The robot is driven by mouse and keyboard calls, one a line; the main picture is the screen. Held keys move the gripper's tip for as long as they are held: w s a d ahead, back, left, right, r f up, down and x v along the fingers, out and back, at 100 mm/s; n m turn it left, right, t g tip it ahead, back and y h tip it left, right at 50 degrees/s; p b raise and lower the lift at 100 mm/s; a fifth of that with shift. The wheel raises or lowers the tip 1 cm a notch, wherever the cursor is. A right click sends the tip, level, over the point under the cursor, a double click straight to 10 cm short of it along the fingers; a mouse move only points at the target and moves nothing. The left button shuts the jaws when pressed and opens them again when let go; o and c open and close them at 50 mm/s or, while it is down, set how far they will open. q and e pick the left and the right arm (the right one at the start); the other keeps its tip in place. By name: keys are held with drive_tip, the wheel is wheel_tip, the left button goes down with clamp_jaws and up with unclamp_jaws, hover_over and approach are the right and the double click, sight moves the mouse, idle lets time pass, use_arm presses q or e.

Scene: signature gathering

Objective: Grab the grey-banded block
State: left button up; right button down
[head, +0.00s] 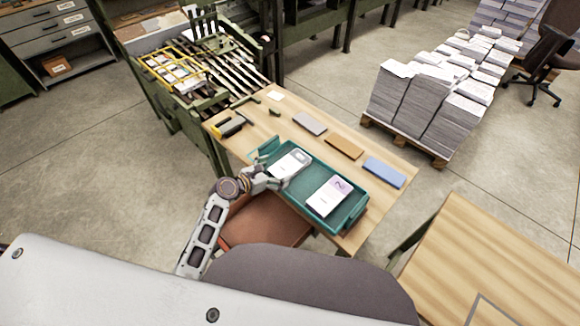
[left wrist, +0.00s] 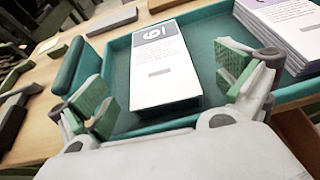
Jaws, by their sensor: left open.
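The grey-banded block (head: 290,163) is a white, paper-like stack with a grey band near its far end. It lies in the left part of a teal tray (head: 352,222) on the wooden table. In the left wrist view the block (left wrist: 166,62) lies ahead of and between my fingers. My left gripper (head: 272,174) is at the tray's near left side. It is open and empty, with green-padded fingers spread wide (left wrist: 168,92). A second white stack with a purple band (head: 330,196) lies to the right in the tray. My right gripper is not in view.
Behind the tray lie a grey block (head: 310,123), a brown block (head: 344,147) and a blue block (head: 384,172). A yellow and black tool (head: 231,124) lies at the table's left. The tray's rim (left wrist: 150,133) stands beneath my fingers' area.

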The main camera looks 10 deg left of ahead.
sight(287, 166)
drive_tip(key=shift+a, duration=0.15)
use_arm(q)
drive_tip(key=shift+w+d+f, duration=0.15)
drive_tip(key=shift+w+d, duration=0.1)
drive_tip(key=shift+w, duration=0.1)
drive_tip(key=shift+w+d+f, duration=0.1)
drive_tip(key=shift+w+d, duration=0.05)
drive_tip(key=shift+w, duration=0.15)
drive_tip(key=shift+x, duration=0.8)
drive_tip(key=shift+w+d+f, duration=0.2)
drive_tip(key=shift+w, duration=0.15)
drive_tip(key=shift+w+d+f+b, duration=0.2)
drive_tip(key=shift+w+d+b, duration=0.05)
drive_tip(key=shift+w+b, duration=0.1)
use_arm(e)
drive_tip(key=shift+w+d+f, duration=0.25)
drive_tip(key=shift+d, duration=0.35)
